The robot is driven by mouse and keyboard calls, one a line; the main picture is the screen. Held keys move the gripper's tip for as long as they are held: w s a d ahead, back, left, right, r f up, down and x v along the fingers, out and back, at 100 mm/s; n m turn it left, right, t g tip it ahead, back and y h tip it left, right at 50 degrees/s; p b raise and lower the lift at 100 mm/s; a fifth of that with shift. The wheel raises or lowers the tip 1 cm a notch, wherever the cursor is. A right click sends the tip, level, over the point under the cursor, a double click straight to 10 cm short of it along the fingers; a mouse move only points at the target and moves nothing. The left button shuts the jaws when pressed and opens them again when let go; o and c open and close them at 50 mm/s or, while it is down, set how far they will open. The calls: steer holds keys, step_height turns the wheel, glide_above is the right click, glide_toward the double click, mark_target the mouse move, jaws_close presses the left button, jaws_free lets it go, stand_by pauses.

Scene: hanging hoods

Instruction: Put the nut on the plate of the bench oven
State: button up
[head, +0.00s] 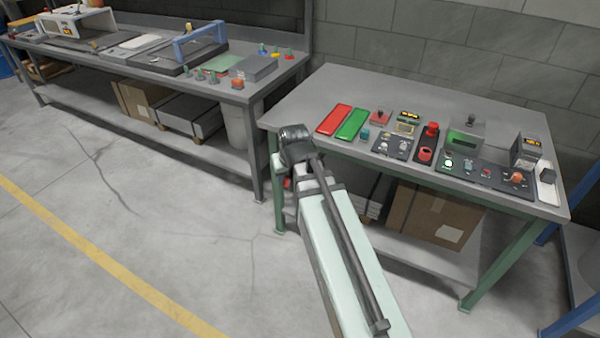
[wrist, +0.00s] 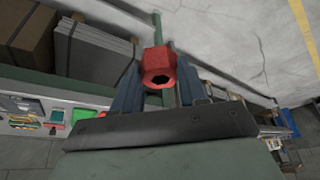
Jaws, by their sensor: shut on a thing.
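The red six-sided nut (wrist: 157,56) is held between the two dark fingers of my gripper (wrist: 157,70), its dark hole facing the wrist camera. In the head view only a small red patch (head: 287,184) shows beside my arm's end, at the left end of the right bench; my fingers are mostly hidden there. A white box-shaped appliance (head: 80,29) with a dark front stands on the far left bench; it may be the bench oven, but its plate cannot be made out.
The right bench (head: 320,90) carries red and green trays (head: 335,119) and several control boxes. The left bench (head: 150,20) carries a dark slab with a blue handle (head: 200,38) and small coloured parts.

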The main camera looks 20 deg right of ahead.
steer(key=shift+a, duration=0.55)
steer(key=s+d+m+h, duration=0.1)
steer(key=s+d+m, duration=0.2)
steer(key=d, duration=1.9)
steer(key=s+d+r+m+g+h, duration=0.1)
steer(key=s+d+m, duration=0.2)
steer(key=d, duration=1.9)
steer(key=s+d+r+m+h, duration=0.1)
steer(key=s+d+m, duration=0.2)
steer(key=d, duration=1.9)
steer(key=shift+s+d+r+m+g, duration=0.15)
steer(key=shift+d+m+g, duration=0.1)
steer(key=shift+m+g, duration=0.25)
steer(key=w+d, duration=0.2)
steer(key=d, duration=0.5)
steer(key=w+d+r, duration=0.1)
steer(key=w+d, duration=0.2)
steer(key=d, duration=0.5)
steer(key=shift+d+r+h, duration=0.15)
steer(key=shift+r+h, duration=0.1)
steer(key=shift+h, duration=0.05)
steer(key=shift+f, duration=0.1)
steer(key=shift+f, duration=3.2)
steer(key=shift+f, duration=0.55)
